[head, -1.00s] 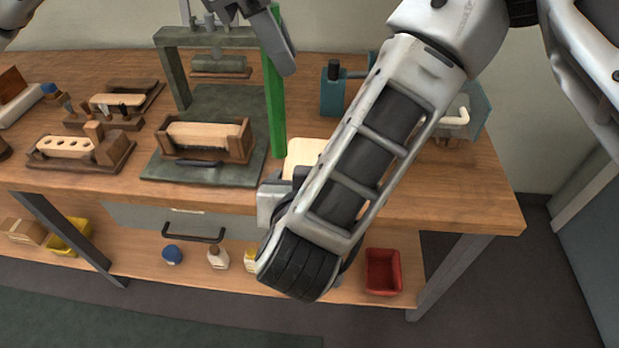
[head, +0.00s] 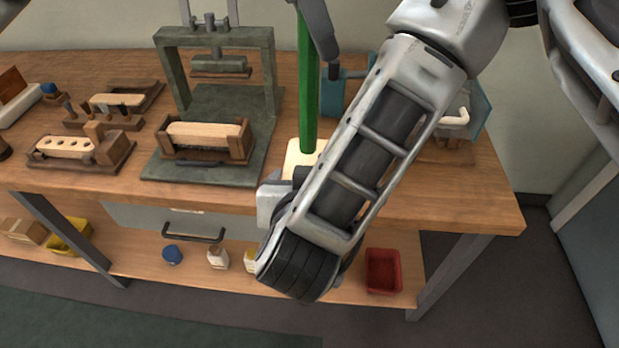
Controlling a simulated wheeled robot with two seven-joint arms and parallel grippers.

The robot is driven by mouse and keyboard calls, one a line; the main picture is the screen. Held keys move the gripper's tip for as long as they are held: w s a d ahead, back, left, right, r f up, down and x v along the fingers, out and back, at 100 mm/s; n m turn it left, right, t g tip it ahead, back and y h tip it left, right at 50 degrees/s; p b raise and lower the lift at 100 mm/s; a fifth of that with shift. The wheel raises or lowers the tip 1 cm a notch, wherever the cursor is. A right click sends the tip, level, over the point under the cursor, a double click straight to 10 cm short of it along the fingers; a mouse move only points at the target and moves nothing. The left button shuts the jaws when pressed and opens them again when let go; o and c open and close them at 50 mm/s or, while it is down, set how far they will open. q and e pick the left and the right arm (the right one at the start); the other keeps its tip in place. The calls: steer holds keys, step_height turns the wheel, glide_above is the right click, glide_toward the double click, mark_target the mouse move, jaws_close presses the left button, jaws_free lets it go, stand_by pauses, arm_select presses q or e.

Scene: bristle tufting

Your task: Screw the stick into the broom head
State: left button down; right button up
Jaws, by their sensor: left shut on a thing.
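My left gripper (head: 312,8) is at the top edge of the view, partly cut off, and shut on the green stick (head: 307,95). The stick hangs about upright. Its lower end appears at the pale block (head: 297,157), which looks like the broom head; I cannot tell if it touches or is threaded in. The block is partly hidden by my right arm. My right gripper (head: 277,197) is mostly hidden behind its own wrist beside the block, and its jaws cannot be made out.
A grey press (head: 172,75) stands left of the stick, with a wooden fixture (head: 245,138) in front. A teal device (head: 330,92) stands behind the stick. Other fixtures fill the bench's left. A red bin (head: 383,270) sits on the lower shelf. The bench's right front is clear.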

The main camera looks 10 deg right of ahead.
mark_target(318, 73)
arm_select(q)
steer(key=shift+f, duration=1.2)
steer(key=shift+d, duration=0.1)
steer(key=shift+f, duration=0.85)
steer(key=shift+f, duration=0.55)
